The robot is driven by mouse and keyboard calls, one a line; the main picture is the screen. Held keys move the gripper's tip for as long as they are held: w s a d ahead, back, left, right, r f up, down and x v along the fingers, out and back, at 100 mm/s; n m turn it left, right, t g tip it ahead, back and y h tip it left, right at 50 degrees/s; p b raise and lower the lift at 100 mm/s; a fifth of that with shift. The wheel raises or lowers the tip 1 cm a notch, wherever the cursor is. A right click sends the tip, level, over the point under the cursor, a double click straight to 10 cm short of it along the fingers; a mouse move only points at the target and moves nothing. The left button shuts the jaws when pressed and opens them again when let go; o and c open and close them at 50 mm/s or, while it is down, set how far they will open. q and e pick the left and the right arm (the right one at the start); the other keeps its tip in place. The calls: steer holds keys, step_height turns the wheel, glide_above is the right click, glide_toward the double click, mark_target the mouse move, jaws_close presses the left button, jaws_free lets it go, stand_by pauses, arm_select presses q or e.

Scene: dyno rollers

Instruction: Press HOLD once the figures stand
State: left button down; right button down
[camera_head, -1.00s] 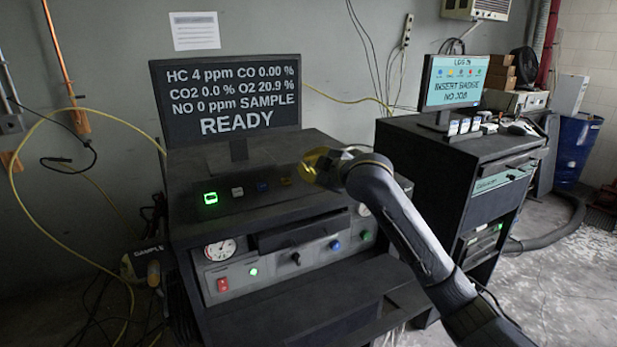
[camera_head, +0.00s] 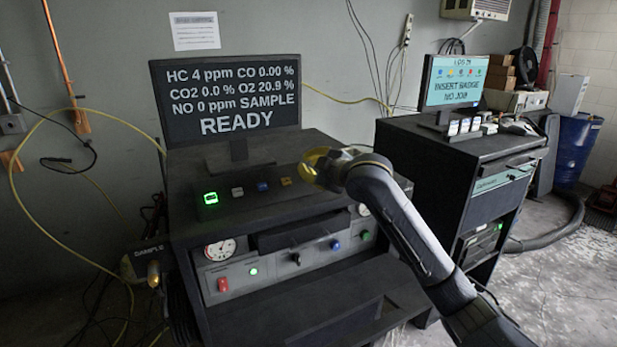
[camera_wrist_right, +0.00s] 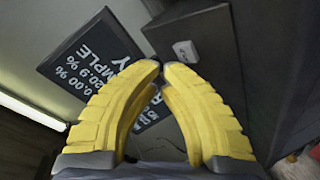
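The analyzer screen (camera_head: 228,100) reads HC 4 ppm, CO 0.00 %, CO2 0.0 %, O2 20.9 %, NO 0 ppm, SAMPLE, READY. Below it on the console top is a row of small buttons: a lit green one (camera_head: 210,198), a pale one (camera_head: 237,191), a blue one (camera_head: 262,187) and an orange one (camera_head: 286,181). I cannot read their labels. My right gripper (camera_head: 312,166), with yellow fingers, is above the console, just right of the orange button. In the wrist view its fingertips (camera_wrist_right: 161,68) are together with nothing between them. A pale block (camera_wrist_right: 186,51) shows beyond them. My left gripper is out of view.
The console's lower front has a gauge (camera_head: 220,250), a red switch (camera_head: 222,284) and several small knobs. A second cabinet (camera_head: 450,165) with a log-in monitor (camera_head: 455,82) stands to the right. A yellow hose (camera_head: 45,235) hangs at the left.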

steer(key=shift+w+a+f, duration=0.2)
steer(key=shift+w+f, duration=0.25)
steer(key=shift+f, duration=0.1)
stand_by(1.1)
steer(key=shift+s+d+r, duration=0.2)
steer(key=shift+s+r, duration=0.3)
steer(key=shift+r, duration=0.1)
stand_by(0.4)
steer(key=shift+s+d+r, duration=0.2)
steer(key=shift+s+r, duration=0.3)
steer(key=shift+r, duration=0.15)
steer(key=shift+s+d+r, duration=0.25)
steer(key=shift+s+r, duration=0.2)
steer(key=shift+r, duration=0.2)
steer(key=shift+s+d+r, duration=0.2)
steer(key=shift+s+r, duration=0.3)
steer(key=shift+r, duration=0.15)
steer(key=shift+d, duration=0.1)
